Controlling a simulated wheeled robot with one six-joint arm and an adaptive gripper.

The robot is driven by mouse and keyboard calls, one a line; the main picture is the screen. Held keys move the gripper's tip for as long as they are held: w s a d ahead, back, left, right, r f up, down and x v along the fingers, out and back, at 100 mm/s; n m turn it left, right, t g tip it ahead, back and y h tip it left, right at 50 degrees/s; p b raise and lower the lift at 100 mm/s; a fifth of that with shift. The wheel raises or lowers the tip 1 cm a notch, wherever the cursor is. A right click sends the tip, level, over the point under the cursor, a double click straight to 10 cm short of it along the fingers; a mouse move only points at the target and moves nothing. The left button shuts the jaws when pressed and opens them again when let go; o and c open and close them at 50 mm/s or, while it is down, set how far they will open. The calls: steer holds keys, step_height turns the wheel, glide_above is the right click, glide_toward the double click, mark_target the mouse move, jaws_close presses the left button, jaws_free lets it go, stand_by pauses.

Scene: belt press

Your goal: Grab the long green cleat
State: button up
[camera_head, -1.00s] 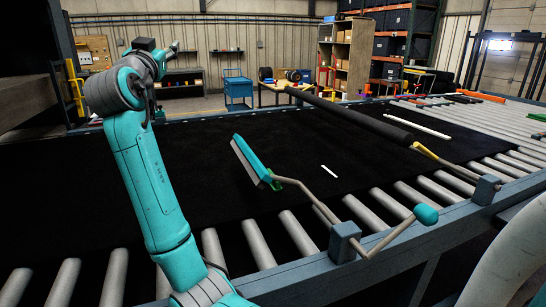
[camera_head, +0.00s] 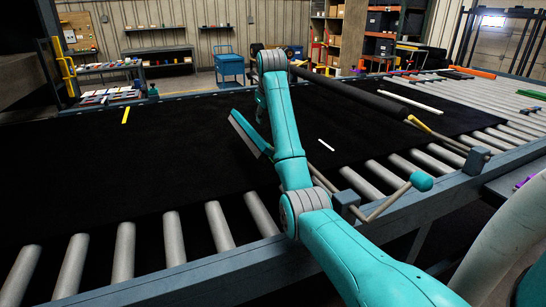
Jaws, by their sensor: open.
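A long green bar, which looks like the green cleat (camera_head: 531,94), lies on the rollers at the far right edge of the view. Its right end may be cut off by the frame. My arm rises from the lower right to the middle of the view, well left of the green bar.
The black belt (camera_head: 80,185) covers much of the roller bed. A dark roller (camera_head: 350,95), a white rod (camera_head: 411,98) and an orange piece (camera_head: 473,72) lie toward the right.

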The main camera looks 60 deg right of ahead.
steer(key=s+f+m, duration=0.1)
steer(key=s+f+m+y, duration=0.1)
steer(key=f, duration=0.1)
steer(key=s+f+m+y, duration=0.1)
steer(key=shift+s+d+f+m+g, duration=0.2)
steer(key=shift+s+f+m+g, duration=0.1)
steer(key=shift+s+f, duration=0.05)
steer(key=shift+s+x, duration=0.15)
steer(key=shift+x, duration=2.5)
steer(key=shift+s+x, duration=0.15)
steer(key=shift+x, duration=2.45)
steer(key=shift+a+f, duration=0.1)
steer(key=shift+f, duration=0.3)
jaws_close()
